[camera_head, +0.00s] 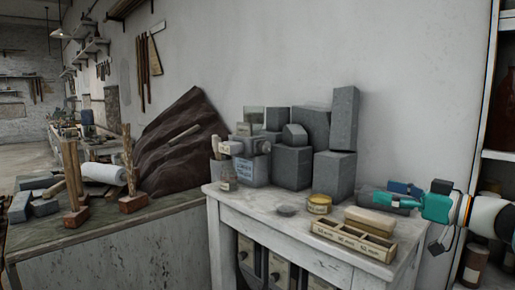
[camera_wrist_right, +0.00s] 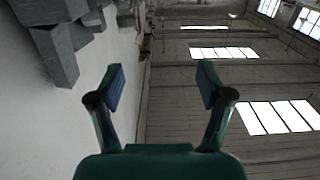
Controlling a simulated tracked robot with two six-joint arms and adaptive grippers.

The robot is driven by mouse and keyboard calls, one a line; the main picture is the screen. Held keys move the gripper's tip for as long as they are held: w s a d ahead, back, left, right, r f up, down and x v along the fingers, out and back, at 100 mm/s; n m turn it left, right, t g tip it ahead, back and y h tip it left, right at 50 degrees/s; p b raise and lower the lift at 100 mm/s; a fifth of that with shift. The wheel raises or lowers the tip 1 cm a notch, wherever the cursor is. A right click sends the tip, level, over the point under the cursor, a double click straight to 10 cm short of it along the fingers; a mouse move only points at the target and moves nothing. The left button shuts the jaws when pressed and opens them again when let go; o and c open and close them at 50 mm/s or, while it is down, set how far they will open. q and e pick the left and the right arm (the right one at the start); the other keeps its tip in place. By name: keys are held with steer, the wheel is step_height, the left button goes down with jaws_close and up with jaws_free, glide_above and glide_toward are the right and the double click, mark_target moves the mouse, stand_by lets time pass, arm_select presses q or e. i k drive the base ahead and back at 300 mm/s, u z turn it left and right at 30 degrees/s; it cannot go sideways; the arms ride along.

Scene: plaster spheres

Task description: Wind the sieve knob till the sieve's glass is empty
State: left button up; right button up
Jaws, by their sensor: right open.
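A grey box-shaped device with a pale label, which looks like the sieve (camera_head: 250,168), stands at the back left of the white table. A clear glass part (camera_head: 253,116) rises at its top; I cannot tell how much is in it. A small round part on its side may be the knob (camera_head: 265,147), too small to be sure. My right gripper (camera_head: 394,196), green with blue pads, is open and empty above the table's right end, well to the right of the sieve. Its open fingers also show in the right wrist view (camera_wrist_right: 161,88). My left gripper is out of view.
Grey stone blocks (camera_head: 292,167) stand between the sieve and my right gripper. A yellow tin (camera_head: 319,204), a grey disc (camera_head: 288,210) and a labelled wooden tray (camera_head: 353,240) lie in front. A pot of tools (camera_head: 222,172) stands left of the sieve.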

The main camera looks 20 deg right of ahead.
mark_target(265, 147)
steer(key=z, duration=0.05)
steer(key=i, duration=1.2)
